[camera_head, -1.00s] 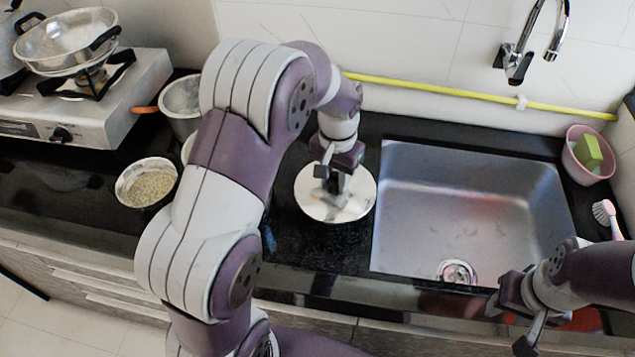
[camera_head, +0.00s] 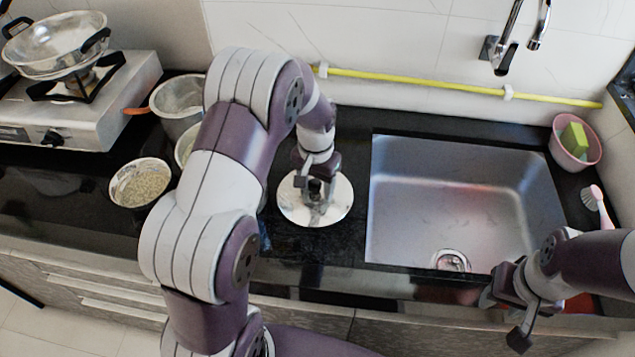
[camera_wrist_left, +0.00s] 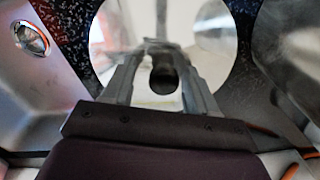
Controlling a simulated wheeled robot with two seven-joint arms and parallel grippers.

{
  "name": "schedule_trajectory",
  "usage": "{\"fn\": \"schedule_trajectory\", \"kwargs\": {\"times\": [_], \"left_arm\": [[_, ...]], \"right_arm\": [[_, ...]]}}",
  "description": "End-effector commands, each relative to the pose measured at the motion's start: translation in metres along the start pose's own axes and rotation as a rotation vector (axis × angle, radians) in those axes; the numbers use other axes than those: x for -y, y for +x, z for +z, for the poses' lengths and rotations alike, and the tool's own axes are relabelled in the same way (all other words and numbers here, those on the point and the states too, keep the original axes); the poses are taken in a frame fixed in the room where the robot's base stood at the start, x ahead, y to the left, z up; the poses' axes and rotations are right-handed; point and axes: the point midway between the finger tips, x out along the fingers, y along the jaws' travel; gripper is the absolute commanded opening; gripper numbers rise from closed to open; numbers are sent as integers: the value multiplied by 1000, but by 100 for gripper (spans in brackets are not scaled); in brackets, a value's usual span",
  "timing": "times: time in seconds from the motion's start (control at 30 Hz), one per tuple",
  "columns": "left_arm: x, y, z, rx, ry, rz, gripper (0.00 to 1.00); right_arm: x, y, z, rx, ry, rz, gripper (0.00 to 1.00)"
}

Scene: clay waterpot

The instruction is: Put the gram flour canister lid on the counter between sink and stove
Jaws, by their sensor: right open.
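The lid (camera_head: 335,207) is a pale, shiny round disc, lying level low over or on the black counter (camera_head: 345,240), between sink and stove. In the left wrist view the lid (camera_wrist_left: 105,45) fills the middle. My left gripper (camera_head: 315,190) is directly above it, fingers down. In the left wrist view its fingers (camera_wrist_left: 162,60) stand on either side of a dark knob-like shape; whether they press on it is unclear. My right gripper (camera_head: 508,312) is open and empty at the sink's front right. A container (camera_head: 184,146), maybe the canister, is mostly hidden behind my left arm.
The steel sink (camera_head: 420,205) is right of the lid. The stove (camera_head: 130,100) with a pan (camera_head: 55,52) is at the far left. A steel pot (camera_head: 180,103) and a bowl of grain (camera_head: 141,185) stand left of my arm. A pink bowl (camera_head: 568,158) and brush (camera_head: 597,205) are at right.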

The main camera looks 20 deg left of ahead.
Motion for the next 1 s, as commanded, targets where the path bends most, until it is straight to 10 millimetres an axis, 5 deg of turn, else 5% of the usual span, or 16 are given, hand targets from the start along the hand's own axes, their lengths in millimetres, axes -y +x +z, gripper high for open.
{"fn": "schedule_trajectory", "kwargs": {"times": [0.23, 0.6, 0.77, 0.87, 1.0], "left_arm": [[0, -10, -1, -4, 0, 0, 58], [0, -102, -1, -4, 0, -1, 58], [0, -121, 1, -1, -1, 0, 58], [-6, -122, 14, -11, -10, -1, 58], [-26, -111, 63, -50, -39, -4, 58]], "right_arm": [[0, -2, 0, 0, 0, 0, 43], [0, -10, -1, 0, 0, 0, 43], [0, -18, -2, 0, 0, 0, 43], [0, -18, -2, 0, 0, 0, 43], [0, -17, -2, 0, 0, 0, 43]]}}
